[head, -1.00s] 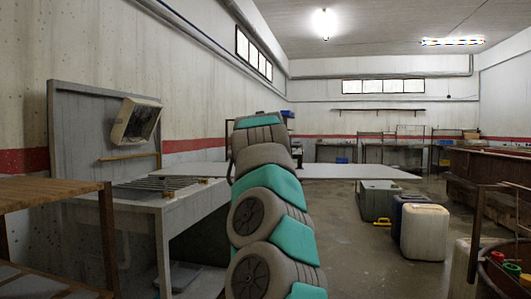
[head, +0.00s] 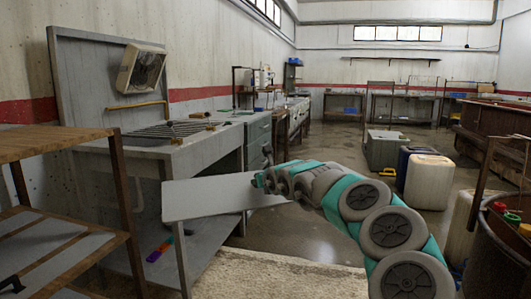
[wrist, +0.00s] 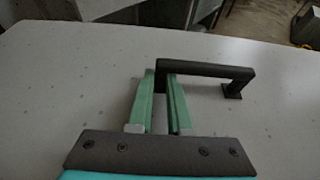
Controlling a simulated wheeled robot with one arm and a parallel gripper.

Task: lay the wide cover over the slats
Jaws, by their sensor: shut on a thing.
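The wide cover is a flat pale grey panel (head: 205,198), held out level in front of the grey bench in the head view. It fills most of the wrist view (wrist: 60,90) and has a black bar handle (wrist: 215,69). My gripper (wrist: 163,80) is shut on one end of this handle, with its green fingers on either side of it. In the head view my gripper (head: 262,180) is at the panel's right part. The slats (head: 160,133) are dark parallel bars on the bench top, behind and left of the panel, and the panel is apart from them.
Small tool-like items (head: 188,124) lie at the slats' right end. A wooden shelf (head: 60,144) stands close at left. Jerrycans (head: 430,181) stand on the floor at right.

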